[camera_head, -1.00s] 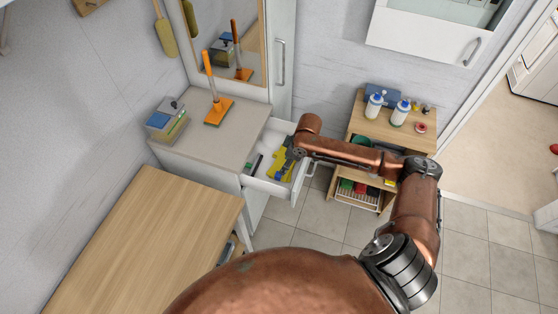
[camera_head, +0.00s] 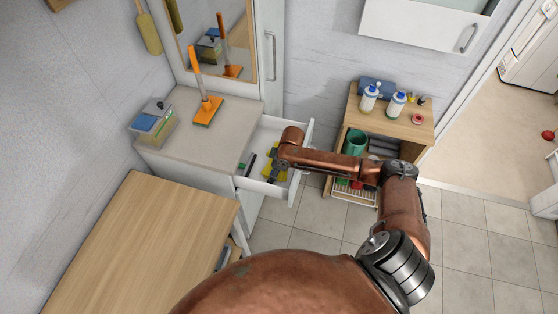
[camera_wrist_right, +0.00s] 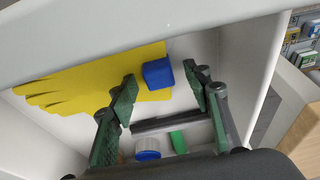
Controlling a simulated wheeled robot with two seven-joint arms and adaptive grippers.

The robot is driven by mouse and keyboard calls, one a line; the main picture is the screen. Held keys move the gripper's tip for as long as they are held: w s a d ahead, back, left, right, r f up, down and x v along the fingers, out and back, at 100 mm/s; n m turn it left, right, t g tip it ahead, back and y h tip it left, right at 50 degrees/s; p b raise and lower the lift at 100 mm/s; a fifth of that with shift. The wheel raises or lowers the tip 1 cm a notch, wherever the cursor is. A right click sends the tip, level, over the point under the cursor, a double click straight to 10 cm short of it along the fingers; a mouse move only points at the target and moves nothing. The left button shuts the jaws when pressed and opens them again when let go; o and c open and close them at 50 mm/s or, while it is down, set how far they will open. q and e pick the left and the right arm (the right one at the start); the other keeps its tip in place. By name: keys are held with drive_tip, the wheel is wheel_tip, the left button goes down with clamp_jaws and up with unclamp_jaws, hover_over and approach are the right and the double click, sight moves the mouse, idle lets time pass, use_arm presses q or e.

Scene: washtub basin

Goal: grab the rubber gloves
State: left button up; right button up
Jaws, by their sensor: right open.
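Yellow rubber gloves (camera_wrist_right: 75,80) lie flat in an open white drawer (camera_head: 302,150). In the right wrist view their fingers point left and their cuff end lies between my right gripper's fingers and the drawer's side. A part of the gloves also shows in the head view (camera_head: 267,163). My right gripper (camera_wrist_right: 162,88) is open, reaching down into the drawer, with its left finger in front of the gloves. A blue block (camera_wrist_right: 157,73) lies at the gloves' right end, between the fingertips in the picture. Contact cannot be told. My left gripper is not in view.
The drawer also holds a dark bar (camera_wrist_right: 170,123), a green item (camera_wrist_right: 178,142) and a round blue-and-white item (camera_wrist_right: 148,155). The drawer walls stand close around the gripper. A wooden shelf (camera_head: 420,130) with bottles stands to the right.

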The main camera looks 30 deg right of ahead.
drive_tip(key=shift+r, duration=0.1)
clamp_jaws()
idle(0.4)
